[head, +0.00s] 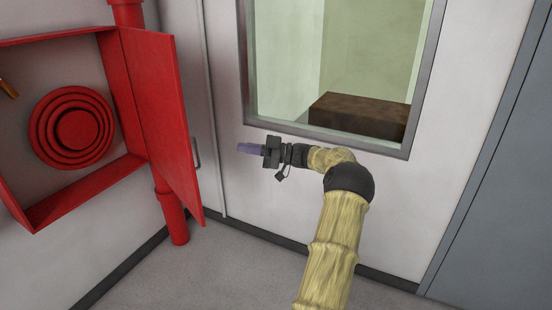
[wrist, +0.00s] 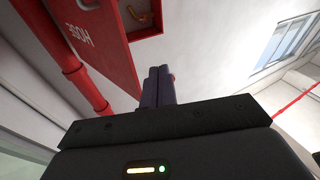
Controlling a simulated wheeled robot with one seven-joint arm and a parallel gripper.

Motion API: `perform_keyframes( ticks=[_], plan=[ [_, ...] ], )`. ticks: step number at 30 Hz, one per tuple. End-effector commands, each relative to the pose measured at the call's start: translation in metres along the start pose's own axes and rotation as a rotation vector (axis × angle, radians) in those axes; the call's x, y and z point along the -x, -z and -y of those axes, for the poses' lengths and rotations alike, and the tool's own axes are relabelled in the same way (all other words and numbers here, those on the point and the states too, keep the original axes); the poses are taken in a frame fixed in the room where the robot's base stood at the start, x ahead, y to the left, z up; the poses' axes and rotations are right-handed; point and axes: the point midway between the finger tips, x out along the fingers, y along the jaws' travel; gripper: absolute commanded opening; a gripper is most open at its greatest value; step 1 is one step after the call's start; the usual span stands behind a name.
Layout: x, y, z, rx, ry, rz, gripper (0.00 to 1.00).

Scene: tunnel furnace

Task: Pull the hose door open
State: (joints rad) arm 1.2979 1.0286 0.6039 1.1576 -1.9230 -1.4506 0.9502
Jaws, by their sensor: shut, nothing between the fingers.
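The red hose door (head: 160,115) stands swung well open from its cabinet, in the left part of the head view. Its dark handle (head: 196,154) is on the outer face near the free edge. Inside the cabinet (head: 63,220) is a coiled red hose reel (head: 75,130). In the wrist view the door (wrist: 98,38) shows its lettered outer face at upper left. My gripper (head: 240,147) is shut and empty, right of the handle and apart from it in the head view. Its closed fingers (wrist: 159,85) also show in the wrist view.
A red vertical pipe (head: 172,215) runs behind the door. A framed window (head: 335,70) is in the pale wall behind my arm, with a brown block (head: 360,115) beyond the glass. Grey floor (head: 230,270) is clear below.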

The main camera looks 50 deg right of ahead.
Motion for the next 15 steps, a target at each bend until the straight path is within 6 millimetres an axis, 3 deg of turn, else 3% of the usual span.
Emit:
perform_keyframes(
  ticks=[8,12,15],
  plan=[
    [-0.127,0.001,0.010,-0.018,-0.133,0.059,0.00],
    [-0.197,-0.010,0.035,-0.042,-0.257,0.172,0.00],
    [-0.230,-0.023,0.062,-0.064,-0.348,0.287,0.00]
  ],
)
